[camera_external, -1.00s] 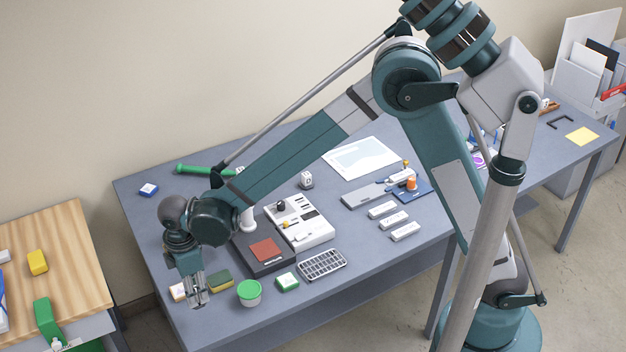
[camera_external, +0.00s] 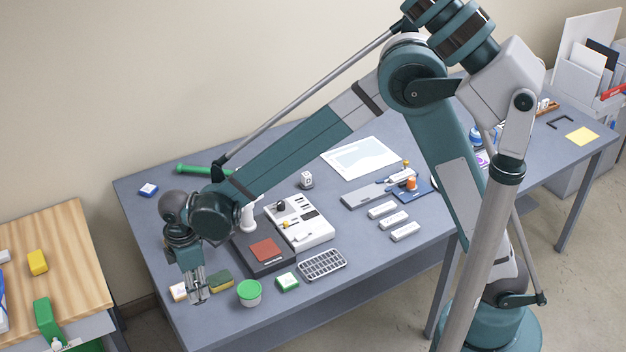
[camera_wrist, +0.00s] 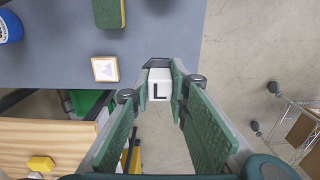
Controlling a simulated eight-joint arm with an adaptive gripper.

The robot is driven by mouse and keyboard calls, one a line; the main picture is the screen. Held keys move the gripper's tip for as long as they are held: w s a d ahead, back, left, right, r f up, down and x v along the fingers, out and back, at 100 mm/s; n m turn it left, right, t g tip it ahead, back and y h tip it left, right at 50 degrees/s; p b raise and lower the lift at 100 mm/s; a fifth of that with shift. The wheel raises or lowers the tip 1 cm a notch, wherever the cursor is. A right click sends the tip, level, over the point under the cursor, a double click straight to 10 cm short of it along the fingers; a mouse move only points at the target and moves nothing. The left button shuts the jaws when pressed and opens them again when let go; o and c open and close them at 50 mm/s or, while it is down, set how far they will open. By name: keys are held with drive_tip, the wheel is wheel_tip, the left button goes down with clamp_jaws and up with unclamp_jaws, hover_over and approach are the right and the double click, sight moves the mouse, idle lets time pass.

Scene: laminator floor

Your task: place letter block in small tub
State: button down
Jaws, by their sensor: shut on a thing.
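A white letter block with a black L (camera_wrist: 159,91) is between the fingertips of my gripper (camera_wrist: 158,84) in the wrist view. My gripper is shut on it. In the external view my gripper (camera_external: 196,292) points down at the front left corner of the grey-blue table, and the block is too small to make out there. I cannot make out the tub in the wrist view.
A green and yellow sponge (camera_external: 221,281) lies between my gripper and the tub. A wood-edged tile (camera_wrist: 105,68) lies beside my gripper. A green and white block (camera_external: 287,282) and a wire rack (camera_external: 322,265) are right of the tub. A wooden table (camera_external: 50,250) stands left.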

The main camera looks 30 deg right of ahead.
drive_tip(key=d+r+p, duration=0.1)
drive_tip(key=d+r, duration=0.1)
drive_tip(key=d, duration=0.5)
drive_tip(key=d+r+p, duration=0.2)
drive_tip(key=d+r, duration=0.1)
drive_tip(key=d, duration=0.5)
drive_tip(key=shift+d+r, duration=0.15)
drive_tip(key=shift+d, duration=0.15)
hover_over(249, 289)
drive_tip(key=shift+f, duration=2.95)
drive_tip(key=shift+f, duration=2.1)
drive_tip(key=shift+f, duration=0.15)
